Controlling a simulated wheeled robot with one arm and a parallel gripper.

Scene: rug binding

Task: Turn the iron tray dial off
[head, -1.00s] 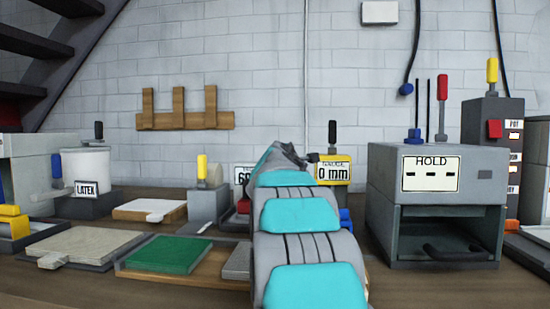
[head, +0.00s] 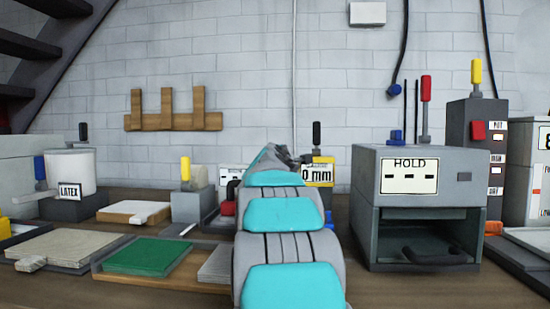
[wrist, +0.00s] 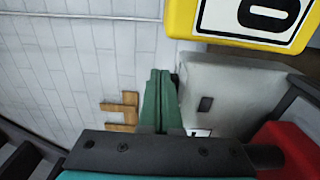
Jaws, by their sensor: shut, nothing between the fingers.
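My gripper shows in the wrist view (wrist: 162,76) as two green fingers pressed together with nothing between them. It points past a yellow-framed display, the 0 mm gauge (wrist: 245,20), and a grey block (wrist: 215,90). In the head view my own arm reaches away from me, and the fingers are hard to make out beside the gauge (head: 320,172). I cannot identify the iron tray dial for certain. A dark grey tray (head: 520,262) lies at the right edge below a white panel (head: 522,170) with cut-off lettering. My gripper is well left of both.
The grey HOLD cabinet (head: 455,165) with an open front stands right of my arm. A tall grey post unit (head: 480,120) with a red switch stands behind it. A green pad (head: 150,256) and a latex pot (head: 72,170) are at left. Bare bench shows right of my arm.

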